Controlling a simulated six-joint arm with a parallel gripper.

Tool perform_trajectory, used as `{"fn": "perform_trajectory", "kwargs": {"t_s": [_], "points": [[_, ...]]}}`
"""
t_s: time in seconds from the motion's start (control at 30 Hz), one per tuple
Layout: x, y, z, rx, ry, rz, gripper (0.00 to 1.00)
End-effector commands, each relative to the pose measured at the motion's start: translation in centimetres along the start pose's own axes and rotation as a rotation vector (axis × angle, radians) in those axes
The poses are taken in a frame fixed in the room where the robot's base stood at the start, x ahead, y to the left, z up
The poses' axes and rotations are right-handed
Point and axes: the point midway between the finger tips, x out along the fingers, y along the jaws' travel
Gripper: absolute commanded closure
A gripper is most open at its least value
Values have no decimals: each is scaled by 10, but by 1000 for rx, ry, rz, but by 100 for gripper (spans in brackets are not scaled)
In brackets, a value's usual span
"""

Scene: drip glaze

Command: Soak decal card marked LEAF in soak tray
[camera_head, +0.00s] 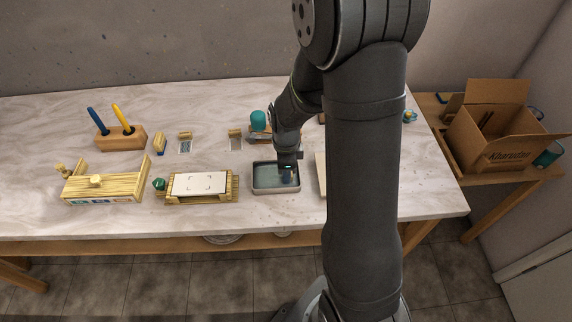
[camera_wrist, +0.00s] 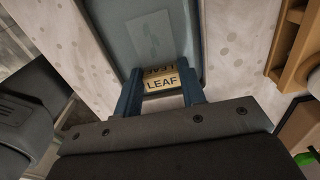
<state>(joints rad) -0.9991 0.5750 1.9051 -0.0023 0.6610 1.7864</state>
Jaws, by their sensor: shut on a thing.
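The soak tray (camera_head: 262,188) is a shallow grey basin near the table's front middle, with bluish water in it. My gripper (camera_head: 287,172) is over the right part of the tray, pointing down. In the wrist view my gripper (camera_wrist: 160,90) is shut on the wooden tab of the LEAF decal card (camera_wrist: 161,84), with the word LEAF readable. A faint leaf shape (camera_wrist: 149,40) shows beyond the tab, over the grey-blue floor of the tray (camera_wrist: 190,15). The tab's lettering shows a second time just past it. I cannot tell how deep the card is.
Two other cards with wooden tabs (camera_head: 185,136) (camera_head: 235,133) stand behind and left of the tray. A white sheet on a slatted wooden stand (camera_head: 200,184) lies left of it. A wooden block with blue and yellow tools (camera_head: 122,137) is at the back left. My arm hides the table's right part.

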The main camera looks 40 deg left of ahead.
Motion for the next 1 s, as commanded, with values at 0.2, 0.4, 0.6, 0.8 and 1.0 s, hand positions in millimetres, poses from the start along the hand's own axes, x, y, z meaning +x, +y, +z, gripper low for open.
{"fn": "perform_trajectory", "kwargs": {"t_s": [0.2, 0.4, 0.6, 0.8, 1.0], "points": [[2, 0, 0, 0, 0, 0, 84], [1, 0, 0, 0, 0, 0, 45], [1, 0, 0, 0, 0, 0, 38], [-2, 0, 0, 0, 0, -1, 38], [-26, -1, 0, 0, -1, -5, 38]]}}
